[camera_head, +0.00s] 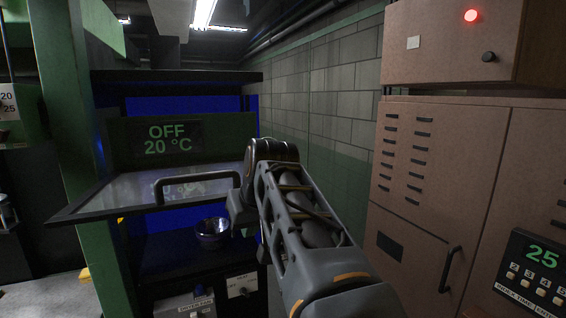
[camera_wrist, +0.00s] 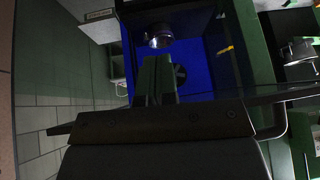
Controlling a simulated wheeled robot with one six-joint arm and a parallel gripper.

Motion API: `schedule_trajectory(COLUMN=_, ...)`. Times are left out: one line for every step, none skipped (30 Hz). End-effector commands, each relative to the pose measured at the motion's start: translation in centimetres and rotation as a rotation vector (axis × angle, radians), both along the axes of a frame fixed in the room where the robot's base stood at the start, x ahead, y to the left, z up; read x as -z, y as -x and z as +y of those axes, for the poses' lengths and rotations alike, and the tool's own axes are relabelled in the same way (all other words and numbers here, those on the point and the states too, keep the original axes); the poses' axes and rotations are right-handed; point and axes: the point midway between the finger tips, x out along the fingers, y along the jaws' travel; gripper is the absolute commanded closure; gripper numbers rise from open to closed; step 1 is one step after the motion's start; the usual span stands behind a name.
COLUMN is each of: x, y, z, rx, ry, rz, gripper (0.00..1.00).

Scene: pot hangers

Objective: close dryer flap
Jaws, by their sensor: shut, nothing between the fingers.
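The dryer (camera_head: 115,150) has a dark front display reading OFF and 20 °C. Its flap (camera_head: 110,195), a glass panel with a dark frame and a bar handle (camera_head: 195,174), sticks outward, open and nearly level. My gripper (camera_head: 240,212) is at the flap's right end; the arm hides part of this area, and I cannot tell whether they touch. In the wrist view my gripper's fingers (camera_wrist: 157,76) are together and empty, pointing toward the blue interior. The flap's edge and handle (camera_wrist: 278,128) show at the right there.
A metal bowl (camera_head: 212,232) sits in the blue-lit space below the flap; it also shows in the wrist view (camera_wrist: 159,38). A green post (camera_head: 82,150) stands left. A brown cabinet (camera_head: 440,150) with a handle stands right, beside a block wall.

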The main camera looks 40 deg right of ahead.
Motion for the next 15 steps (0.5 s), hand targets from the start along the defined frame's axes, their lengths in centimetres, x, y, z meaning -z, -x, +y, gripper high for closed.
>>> schedule_trajectory(x=-3.9, y=0.0, z=-2.0, rx=0.031, ry=0.007, rz=-0.024, gripper=1.0)
schedule_trajectory(x=-5.7, y=0.2, z=-2.9, rx=0.041, ry=0.01, rz=-0.037, gripper=1.0)
schedule_trajectory(x=-7.8, y=0.5, z=-4.0, rx=0.053, ry=0.018, rz=-0.053, gripper=1.0)
schedule_trajectory(x=-9.2, y=0.8, z=-4.7, rx=0.06, ry=0.023, rz=-0.063, gripper=1.0)
schedule_trajectory(x=-10.6, y=1.1, z=-5.4, rx=0.066, ry=0.03, rz=-0.073, gripper=1.0)
schedule_trajectory(x=-12.3, y=1.5, z=-6.2, rx=0.074, ry=0.039, rz=-0.084, gripper=1.0)
schedule_trajectory(x=-13.4, y=1.8, z=-6.7, rx=0.077, ry=0.045, rz=-0.092, gripper=1.0)
schedule_trajectory(x=-14.4, y=2.1, z=-7.2, rx=0.082, ry=0.051, rz=-0.101, gripper=1.0)
schedule_trajectory(x=-15.5, y=2.6, z=-7.7, rx=0.086, ry=0.061, rz=-0.107, gripper=1.0)
schedule_trajectory(x=-16.3, y=2.8, z=-8.0, rx=0.088, ry=0.066, rz=-0.113, gripper=1.0)
schedule_trajectory(x=-16.9, y=3.1, z=-8.3, rx=0.09, ry=0.072, rz=-0.118, gripper=1.0)
schedule_trajectory(x=-17.7, y=3.4, z=-8.6, rx=0.091, ry=0.079, rz=-0.123, gripper=1.0)
schedule_trajectory(x=-18.1, y=3.6, z=-8.8, rx=0.093, ry=0.083, rz=-0.124, gripper=1.0)
schedule_trajectory(x=-18.4, y=3.7, z=-8.9, rx=0.093, ry=0.088, rz=-0.127, gripper=1.0)
schedule_trajectory(x=-18.7, y=3.9, z=-9.1, rx=0.094, ry=0.092, rz=-0.131, gripper=1.0)
